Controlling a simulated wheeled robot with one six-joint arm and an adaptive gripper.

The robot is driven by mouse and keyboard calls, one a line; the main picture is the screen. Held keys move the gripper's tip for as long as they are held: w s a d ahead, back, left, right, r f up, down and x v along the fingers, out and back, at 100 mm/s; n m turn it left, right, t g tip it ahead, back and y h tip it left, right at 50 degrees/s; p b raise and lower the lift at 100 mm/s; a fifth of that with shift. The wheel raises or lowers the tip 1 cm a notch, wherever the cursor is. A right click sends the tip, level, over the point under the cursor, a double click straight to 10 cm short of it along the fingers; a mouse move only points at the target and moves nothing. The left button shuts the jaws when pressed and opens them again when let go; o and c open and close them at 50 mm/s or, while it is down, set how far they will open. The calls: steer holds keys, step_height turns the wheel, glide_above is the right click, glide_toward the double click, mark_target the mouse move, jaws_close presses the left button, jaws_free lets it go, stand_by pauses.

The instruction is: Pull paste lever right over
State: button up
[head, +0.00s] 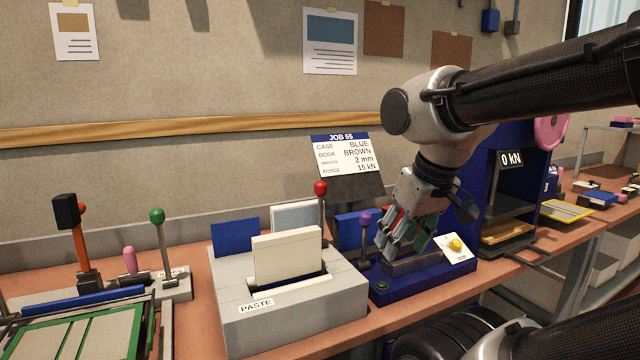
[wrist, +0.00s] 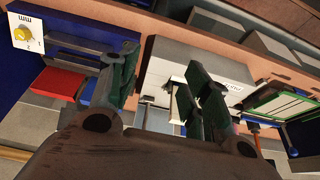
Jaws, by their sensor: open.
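The paste lever (head: 321,215) is a thin rod with a red ball knob, standing about upright at the back right of the grey box labelled PASTE (head: 300,318). The PASTE box also shows in the wrist view (wrist: 200,60). A cream book block (head: 287,258) stands upright in the box's slot. My gripper (head: 398,250) points down over the blue device to the right of the box, apart from the red knob. In the wrist view its two fingers (wrist: 165,90) are spread, with nothing clearly held between them. I cannot make out the red knob there.
The blue device (head: 425,287) has a purple-knobbed lever (head: 365,240) close to my gripper and a yellow dial (head: 455,244). A green-knobbed lever (head: 160,240) and an orange lever (head: 80,240) stand at left. A blue press (head: 505,205) stands at right.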

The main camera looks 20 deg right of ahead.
steer(key=shift+f, duration=0.15)
steer(key=c, duration=0.5)
steer(key=shift+w+a+f+g, duration=0.15)
steer(key=shift+w+f+g, duration=0.35)
steer(key=shift+w, duration=0.25)
jaws_close()
steer(key=w+a+r, duration=0.1)
steer(key=w+r, duration=0.4)
steer(key=w, duration=0.5)
steer(key=w+a+r+n+t, duration=0.1)
steer(key=w+r, duration=0.3)
steer(key=w, duration=0.7)
steer(key=w+r, duration=0.5)
steer(key=w, duration=0.5)
steer(key=shift+w+a+r+n+y, duration=0.15)
steer(key=shift+a+r+n+y, duration=0.15)
steer(key=shift+a+n, duration=0.1)
